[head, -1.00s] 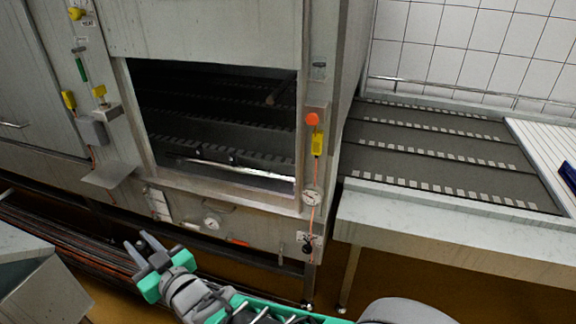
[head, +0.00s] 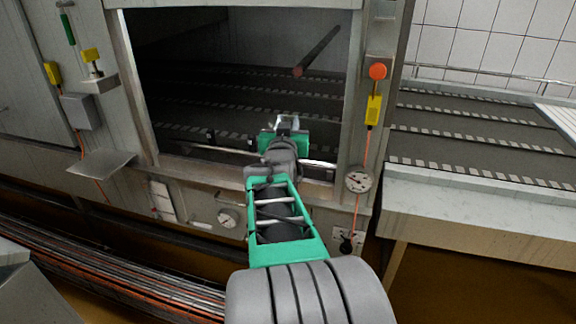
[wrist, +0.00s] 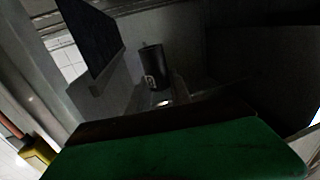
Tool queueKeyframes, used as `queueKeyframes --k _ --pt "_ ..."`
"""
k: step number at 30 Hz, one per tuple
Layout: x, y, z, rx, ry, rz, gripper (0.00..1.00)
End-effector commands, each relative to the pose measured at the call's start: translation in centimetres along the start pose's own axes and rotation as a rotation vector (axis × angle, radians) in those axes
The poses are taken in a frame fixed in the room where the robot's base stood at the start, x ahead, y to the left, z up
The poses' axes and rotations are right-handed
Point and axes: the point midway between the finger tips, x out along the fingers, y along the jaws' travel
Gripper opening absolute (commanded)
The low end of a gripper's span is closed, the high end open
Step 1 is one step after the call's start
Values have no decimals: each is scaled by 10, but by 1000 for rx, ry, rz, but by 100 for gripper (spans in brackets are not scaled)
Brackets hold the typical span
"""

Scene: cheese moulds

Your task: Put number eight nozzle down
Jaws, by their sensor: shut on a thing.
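My gripper (head: 287,124) is raised in front of the machine's dark opening, near its lower edge. Its fingers are shut on a nozzle. In the wrist view the nozzle is a small dark cylinder (wrist: 152,66) with a pale mark on its side, at the fingertips (wrist: 168,100). The number in the mark is too small to read surely. In the head view the nozzle is too small and dark to make out at the fingers.
The opening's metal frame (head: 345,100) surrounds the gripper. Inside are dark slatted belts (head: 250,90) and a dark rod (head: 318,50) with a reddish end. A bright bar (head: 190,147) crosses the bottom of the opening.

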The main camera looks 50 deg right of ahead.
Motion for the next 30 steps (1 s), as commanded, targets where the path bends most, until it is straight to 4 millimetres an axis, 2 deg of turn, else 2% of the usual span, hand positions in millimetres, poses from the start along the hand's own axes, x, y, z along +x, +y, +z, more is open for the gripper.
queueKeyframes --k 1,3,7,19,25,30 --pt "3 10 3 2 1 21 0" --pt "8 18 2 3 0 37 0" --pt "26 23 10 2 -3 47 0" --pt "100 24 44 2 -3 46 0" --pt "125 23 77 2 -3 43 0" --pt "139 22 92 3 0 42 0"
